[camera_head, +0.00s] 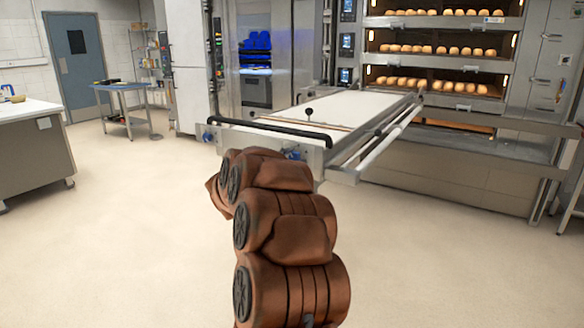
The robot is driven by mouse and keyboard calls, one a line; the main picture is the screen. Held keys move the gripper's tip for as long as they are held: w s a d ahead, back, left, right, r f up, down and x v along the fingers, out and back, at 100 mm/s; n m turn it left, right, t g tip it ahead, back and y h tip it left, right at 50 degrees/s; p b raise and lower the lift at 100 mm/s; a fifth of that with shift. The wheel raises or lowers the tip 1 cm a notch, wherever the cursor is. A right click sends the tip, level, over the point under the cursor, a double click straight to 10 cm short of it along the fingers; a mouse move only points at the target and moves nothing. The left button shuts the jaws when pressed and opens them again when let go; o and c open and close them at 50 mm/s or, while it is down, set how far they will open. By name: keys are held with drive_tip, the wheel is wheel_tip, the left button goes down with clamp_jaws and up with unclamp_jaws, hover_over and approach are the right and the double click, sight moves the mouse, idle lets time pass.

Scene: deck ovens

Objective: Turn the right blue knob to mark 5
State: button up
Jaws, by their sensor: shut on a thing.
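The loader's front panel (311,160) carries two blue knobs below a black handle bar. The left blue knob (207,136) shows clearly at the panel's left end. The right blue knob (293,153) shows partly, just above and to the right of my brown arm's far links. My arm reaches forward to the panel and covers part of its lower middle. My gripper is hidden behind these links, so its fingers and any contact with a knob cannot be seen. The marks around the knob are too small to read.
The loader's white belt (345,108) runs back toward the deck ovens (440,50), which hold rows of bread. A black ball-topped lever (309,112) stands on the belt's near end. A blue table (125,88) and a white counter (28,108) stand left. The floor around is clear.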

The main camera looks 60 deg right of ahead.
drive_tip(key=shift+w+f+m+b, duration=0.1)
drive_tip(key=shift+f+m+b, duration=0.05)
drive_tip(key=shift+m+b, duration=4.4)
drive_tip(key=shift+w+f+m+b, duration=0.1)
drive_tip(key=shift+f+m+b, duration=0.1)
drive_tip(key=shift+m+b, duration=4.35)
drive_tip(key=shift+w+f+m+b, duration=0.15)
drive_tip(key=shift+m+b, duration=3.2)
drive_tip(key=shift+m, duration=2.35)
drive_tip(key=shift+s+r+m, duration=0.1)
drive_tip(key=shift+m, duration=0.3)
drive_tip(key=o, duration=1.1)
drive_tip(key=shift+o, duration=0.2)
